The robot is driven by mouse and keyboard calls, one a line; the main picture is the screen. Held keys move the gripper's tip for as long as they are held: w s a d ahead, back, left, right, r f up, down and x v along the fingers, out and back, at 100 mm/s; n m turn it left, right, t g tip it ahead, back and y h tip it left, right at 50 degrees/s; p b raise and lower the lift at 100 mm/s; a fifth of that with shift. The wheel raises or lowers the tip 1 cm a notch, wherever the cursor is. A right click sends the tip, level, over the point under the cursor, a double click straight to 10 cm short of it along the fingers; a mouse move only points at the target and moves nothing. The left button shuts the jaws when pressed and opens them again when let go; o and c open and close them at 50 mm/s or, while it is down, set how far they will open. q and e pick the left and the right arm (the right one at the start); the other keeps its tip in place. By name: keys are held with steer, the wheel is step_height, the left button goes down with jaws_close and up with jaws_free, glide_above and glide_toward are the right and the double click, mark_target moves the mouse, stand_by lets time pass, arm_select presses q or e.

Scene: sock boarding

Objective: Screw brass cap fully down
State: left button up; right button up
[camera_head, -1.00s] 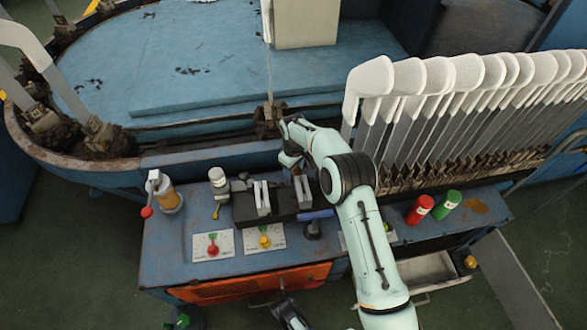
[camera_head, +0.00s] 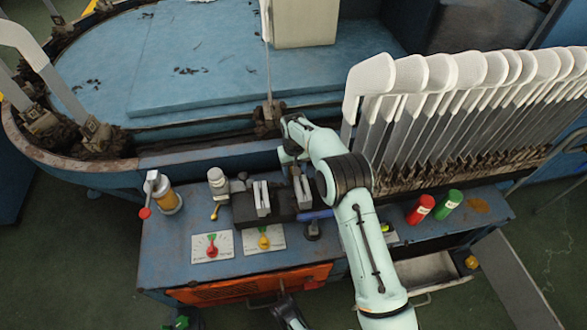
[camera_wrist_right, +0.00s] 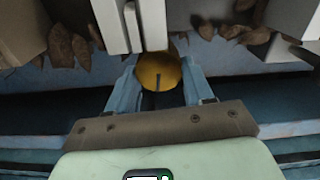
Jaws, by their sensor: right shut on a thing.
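The brass cap (camera_wrist_right: 158,72) is a round, golden disc with a dark slot, near the middle of the right wrist view. My right gripper (camera_wrist_right: 158,84) is shut on it, one blue-grey finger at each side. Pale flat plates of a holder (camera_wrist_right: 118,25) stand right behind the cap. In the head view my right arm reaches up past the bench, and its hand (camera_head: 288,142) is beside a dark clamp (camera_head: 268,117) at the machine's edge. The cap cannot be made out there, and its thread is hidden. My left gripper is not clearly in view.
A row of white sock boards (camera_head: 465,72) stands close right of my right arm.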

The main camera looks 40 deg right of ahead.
steer(key=m, duration=0.4)
steer(key=shift+d+m, duration=0.1)
steer(key=shift+m, duration=0.2)
steer(key=shift+s+d+m, duration=0.1)
steer(key=shift+s+m, duration=0.05)
steer(key=shift+m, duration=1.65)
steer(key=o, duration=1)
steer(key=shift+o, duration=0.2)
step_height(320, 180, up, 7)
steer(key=shift+p, duration=0.85)
arm_select(q)
steer(key=shift+h, duration=0.3)
steer(key=r, duration=0.1)
steer(key=d+r+p, duration=0.1)
steer(key=d+r, duration=0.1)
steer(key=r, duration=0.1)
steer(key=shift+s+r, duration=0.1)
steer(key=shift+s, duration=0.3)
arm_select(e)
step_height(320, 180, up, 6)
steer(key=shift+r, duration=0.25)
